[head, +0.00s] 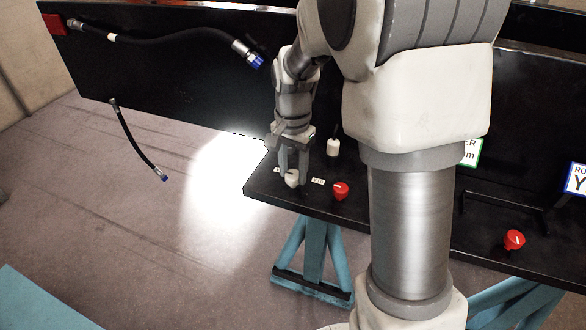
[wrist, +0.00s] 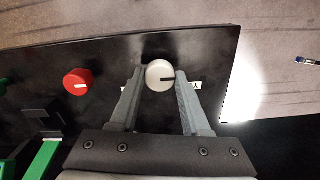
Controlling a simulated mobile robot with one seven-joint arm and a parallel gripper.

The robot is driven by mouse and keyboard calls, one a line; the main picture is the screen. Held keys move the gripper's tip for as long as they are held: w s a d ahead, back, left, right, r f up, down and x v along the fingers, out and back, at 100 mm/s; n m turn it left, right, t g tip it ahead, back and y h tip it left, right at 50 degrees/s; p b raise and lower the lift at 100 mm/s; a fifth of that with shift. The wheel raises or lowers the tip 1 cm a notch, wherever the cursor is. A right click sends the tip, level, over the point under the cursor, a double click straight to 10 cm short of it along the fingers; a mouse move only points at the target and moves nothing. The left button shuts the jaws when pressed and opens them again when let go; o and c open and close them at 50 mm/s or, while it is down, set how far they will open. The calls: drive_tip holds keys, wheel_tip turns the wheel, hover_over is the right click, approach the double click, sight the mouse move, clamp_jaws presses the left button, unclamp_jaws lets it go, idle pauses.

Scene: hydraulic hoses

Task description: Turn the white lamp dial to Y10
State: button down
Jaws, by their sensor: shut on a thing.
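The white lamp dial (wrist: 159,75) sits on the black bench top, between the two fingers of my gripper (wrist: 160,85) in the wrist view. In the head view my gripper (head: 292,178) reaches down from above, shut on the white dial (head: 292,179) near the bench's left end. A small white label (head: 318,182) lies to the right of the dial. Its lettering is too small to read surely.
A red knob (head: 341,190) stands close to the right of the dial. A white cylindrical piece (head: 333,147) stands behind. Another red knob (head: 514,240) is farther right. Black hoses (head: 150,41) hang on the back panel. The bench edge is close to the dial.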

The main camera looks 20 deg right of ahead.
sight(293, 174)
drive_tip(key=shift+c, duration=1.8)
unclamp_jaws()
wheel_tip(293, 174, up, 18)
drive_tip(key=p, duration=0.1)
drive_tip(key=shift+f+p, duration=0.2)
drive_tip(key=shift+p, duration=0.1)
